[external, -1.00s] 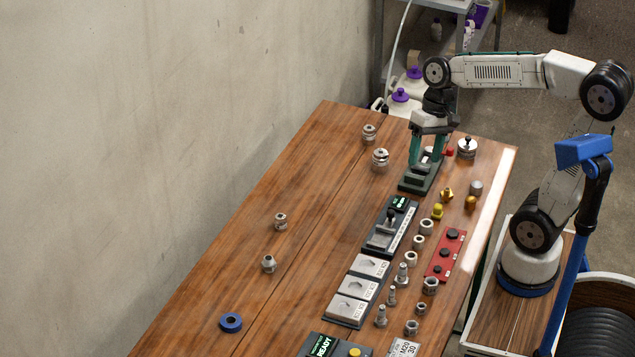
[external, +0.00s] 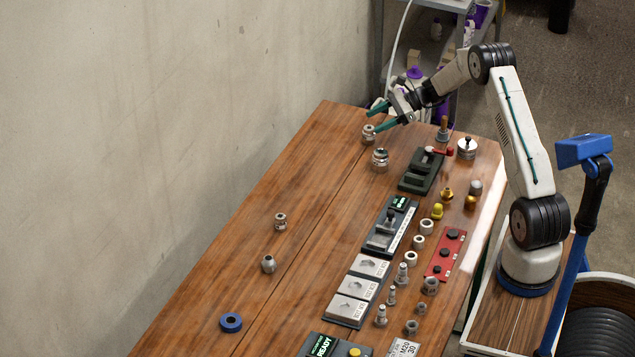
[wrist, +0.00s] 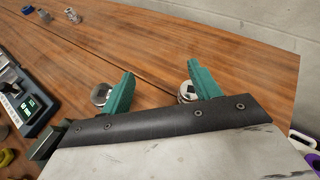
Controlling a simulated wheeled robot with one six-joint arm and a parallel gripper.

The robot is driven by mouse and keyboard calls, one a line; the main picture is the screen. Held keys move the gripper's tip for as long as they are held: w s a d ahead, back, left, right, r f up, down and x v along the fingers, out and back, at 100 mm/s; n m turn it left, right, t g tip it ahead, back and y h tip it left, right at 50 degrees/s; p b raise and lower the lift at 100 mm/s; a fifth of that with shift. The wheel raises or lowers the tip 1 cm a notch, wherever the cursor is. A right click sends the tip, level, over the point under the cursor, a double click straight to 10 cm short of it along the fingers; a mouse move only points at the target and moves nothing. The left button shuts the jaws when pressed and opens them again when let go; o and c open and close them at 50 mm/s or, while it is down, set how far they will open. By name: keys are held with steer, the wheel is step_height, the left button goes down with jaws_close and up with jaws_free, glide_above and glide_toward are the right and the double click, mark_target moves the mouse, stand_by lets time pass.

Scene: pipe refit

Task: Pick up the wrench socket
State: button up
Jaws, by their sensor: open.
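I cannot tell for certain which metal piece is the wrench socket. Two round steel fittings stand at the back left of the bench in the external view: a smaller one (external: 368,136) and a larger one (external: 380,159). My gripper (external: 376,120) has its green fingers apart, with nothing seen between them, close above the smaller fitting. In the wrist view my gripper (wrist: 160,72) shows both fingers spread. One round steel piece (wrist: 101,94) lies beside the left finger, and another (wrist: 186,91) is partly hidden behind the right finger.
A dark green vise (external: 416,181) with a red handle stands right of the fittings, beside a lidded steel pot (external: 467,149). Trays, bolts, nuts and a red rack (external: 438,268) fill the right side of the wooden bench (external: 215,285). Its left middle is mostly clear.

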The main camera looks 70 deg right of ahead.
mark_target(365, 133)
steer(key=d+f, duration=0.1)
steer(key=d+f+m, duration=0.1)
steer(key=d+f, duration=0.1)
steer(key=s+d+f+m+t+h, duration=0.1)
steer(key=d, duration=0.1)
steer(key=shift+f, duration=0.2)
steer(key=x, duration=0.7)
steer(key=shift+w+f, duration=0.25)
steer(key=shift+w, duration=0.1)
steer(key=c, duration=1.2)
